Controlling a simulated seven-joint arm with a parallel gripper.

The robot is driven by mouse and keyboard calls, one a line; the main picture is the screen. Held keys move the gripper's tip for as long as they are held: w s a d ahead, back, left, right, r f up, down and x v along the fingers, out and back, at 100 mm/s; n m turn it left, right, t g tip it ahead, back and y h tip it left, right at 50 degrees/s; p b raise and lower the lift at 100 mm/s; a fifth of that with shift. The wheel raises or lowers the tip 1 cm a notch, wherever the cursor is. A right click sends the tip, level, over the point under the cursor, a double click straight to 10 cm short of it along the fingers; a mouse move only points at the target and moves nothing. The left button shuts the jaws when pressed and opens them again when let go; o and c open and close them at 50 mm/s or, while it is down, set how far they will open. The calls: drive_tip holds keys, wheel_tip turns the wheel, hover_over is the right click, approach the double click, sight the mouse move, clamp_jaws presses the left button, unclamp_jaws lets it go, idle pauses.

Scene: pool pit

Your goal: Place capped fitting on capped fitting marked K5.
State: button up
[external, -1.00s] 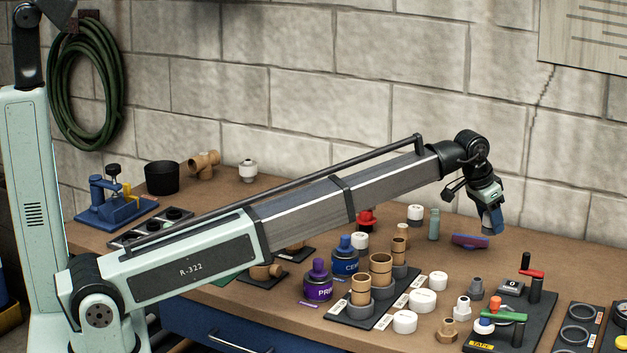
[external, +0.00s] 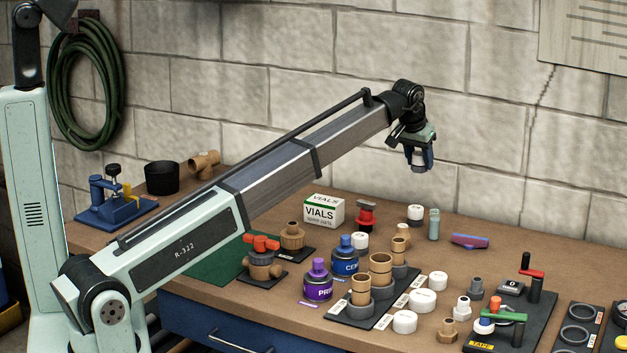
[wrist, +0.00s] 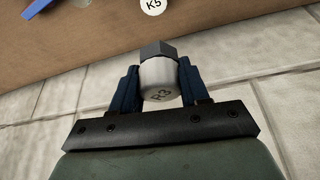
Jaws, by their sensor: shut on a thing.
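My gripper (external: 417,160) is raised above the back of the bench, close to the block wall. It is shut on a white capped fitting marked R3 (wrist: 160,84), with a dark grey hex end. The blue fingers grip its sides, and the hex end points away from the palm. The capped fitting marked K5 (wrist: 153,6) is cut off by the top edge of the wrist view. It appears to be the white-capped fitting (external: 415,212) on the bench below my gripper, well apart from the held one.
A red-topped item (external: 366,216) and a VIALS box (external: 324,210) stand left. Brown fittings, white caps and jars crowd the front. The bench behind the tool is clear.

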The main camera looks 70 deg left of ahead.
sight(416, 207)
drive_tip(key=shift+s+n+y, duration=0.15)
drive_tip(key=shift+n+y, duration=0.15)
drive_tip(key=shift+n, duration=0.2)
drive_tip(key=shift+f, duration=5)
drive_tip(key=shift+f, duration=0.15)
drive_tip(key=o, duration=1.1)
drive_tip(key=shift+c, duration=0.2)
drive_tip(key=v, duration=1.2)
drive_tip(key=shift+r, duration=0.2)
